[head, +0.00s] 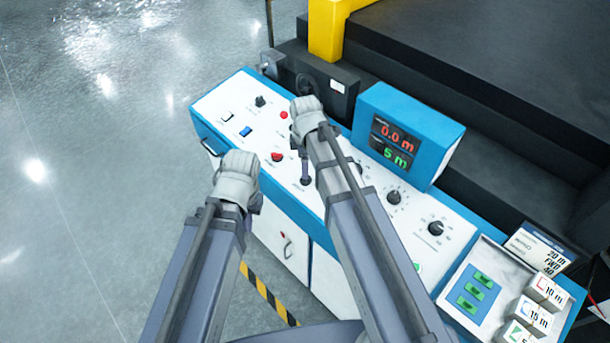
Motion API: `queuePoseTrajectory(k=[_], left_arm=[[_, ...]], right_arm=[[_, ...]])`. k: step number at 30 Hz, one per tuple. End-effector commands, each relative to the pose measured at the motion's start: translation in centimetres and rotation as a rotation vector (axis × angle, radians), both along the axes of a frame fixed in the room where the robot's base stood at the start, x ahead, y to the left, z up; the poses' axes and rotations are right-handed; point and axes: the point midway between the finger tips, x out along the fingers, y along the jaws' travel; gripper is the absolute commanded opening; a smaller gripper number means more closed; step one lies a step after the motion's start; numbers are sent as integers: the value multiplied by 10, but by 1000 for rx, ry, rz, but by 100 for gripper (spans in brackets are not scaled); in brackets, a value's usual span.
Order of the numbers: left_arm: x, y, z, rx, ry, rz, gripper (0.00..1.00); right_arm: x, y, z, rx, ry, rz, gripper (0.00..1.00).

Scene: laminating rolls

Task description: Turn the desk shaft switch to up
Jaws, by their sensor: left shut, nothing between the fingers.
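The desk (220,108) is a blue and white control console with several knobs and buttons. A black knob (260,101) stands near its far left end. Another small black control (306,181) sits beside my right forearm. Their labels are too small to read, so I cannot tell which is the shaft switch or its position. My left gripper (238,178) is shut and empty at the desk's front edge, apart from the knobs. My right gripper (307,112) is over the desk's upper middle; its fingers are not clear, and its arm hides part of the panel.
Red buttons (278,157) and a blue switch (245,131) lie near my grippers. A blue display box (415,128) reads 0.0 m and 5 m. Two larger dials (394,197) (435,228) and a tray of labelled blocks (535,316) are on the right. Open floor lies left.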

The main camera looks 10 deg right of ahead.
Motion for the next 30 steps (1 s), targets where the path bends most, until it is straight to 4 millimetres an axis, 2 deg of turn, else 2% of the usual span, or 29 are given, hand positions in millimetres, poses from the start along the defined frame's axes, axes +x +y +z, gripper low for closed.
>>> queuePoseTrajectory(k=[1,15,19,27,30], left_arm=[[0,0,-8,0,0,0,0],[0,0,-64,0,0,1,0],[0,0,-70,0,0,1,0],[0,0,-69,0,0,1,0],[0,0,-69,0,0,1,0]], right_arm=[[1,0,-8,0,0,0,80],[7,-1,-64,0,0,-1,80],[8,-1,-70,0,0,-1,80],[8,-2,-69,0,0,-1,80],[8,-2,-69,0,0,-1,71]])
